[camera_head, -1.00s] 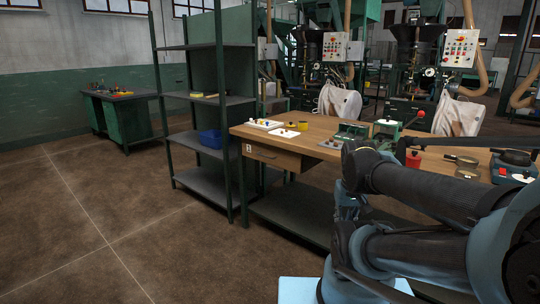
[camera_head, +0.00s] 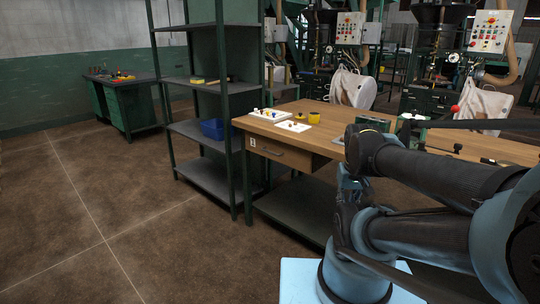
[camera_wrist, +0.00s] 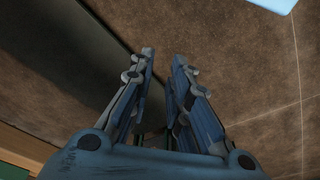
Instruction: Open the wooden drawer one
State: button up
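The wooden drawer (camera_head: 280,153) is set under the left end of the wooden workbench (camera_head: 325,113). Its front looks shut, with a small dark handle (camera_head: 273,152) and a white label (camera_head: 252,142) to the left of it. In the wrist view my gripper (camera_wrist: 164,56) points over the brown floor, its two fingers apart with nothing between them. My arm fills the right of the head view, to the right of the drawer. My fingertips cannot be made out there, so their distance to the drawer is unclear.
A green metal shelf rack (camera_head: 228,100) with a blue bin (camera_head: 212,129) stands just left of the bench. White trays (camera_head: 269,115) and a yellow roll (camera_head: 314,118) lie on top. A lower shelf (camera_head: 295,205) spans below the drawer. The floor (camera_head: 110,220) at left is clear.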

aim_at(270, 152)
jog(key=w+r+n+h, duration=0.2)
jog(key=w+r, duration=0.2)
jog(key=w, duration=0.3)
jog(key=w+r+n+h, duration=0.1)
jog(key=w+r+h, duration=0.15)
jog(key=w, duration=0.45)
jog(key=w+a+r+n+t+h, duration=0.1)
jog(key=w+a, duration=0.3)
jog(key=w, duration=0.3)
jog(key=w+a+r+n+t+h, duration=0.1)
jog(key=w+a+n+t, duration=0.1)
jog(key=w+a, duration=0.35)
jog(key=w+a+f+n+t+h, duration=0.2)
jog(key=w+a+f+t+h, duration=0.15)
jog(key=w+a, duration=0.9)
jog(key=a+f+n+t, duration=0.15)
jog(key=a+f, duration=0.25)
jog(key=a, duration=0.4)
jog(key=a+f+n+t, duration=0.1)
jog(key=a+f+t, duration=0.1)
jog(key=a+f, duration=0.45)
jog(key=x, duration=0.5)
jog(key=r+x, duration=0.1)
jog(key=x, duration=0.4)
jog(key=w+a+x, duration=0.1)
jog(key=x, duration=0.4)
jog(key=shift+w+d+r, duration=0.25)
jog(key=shift+w+d, duration=0.05)
jog(key=shift+w, duration=0.05)
jog(key=shift+c, duration=0.2)
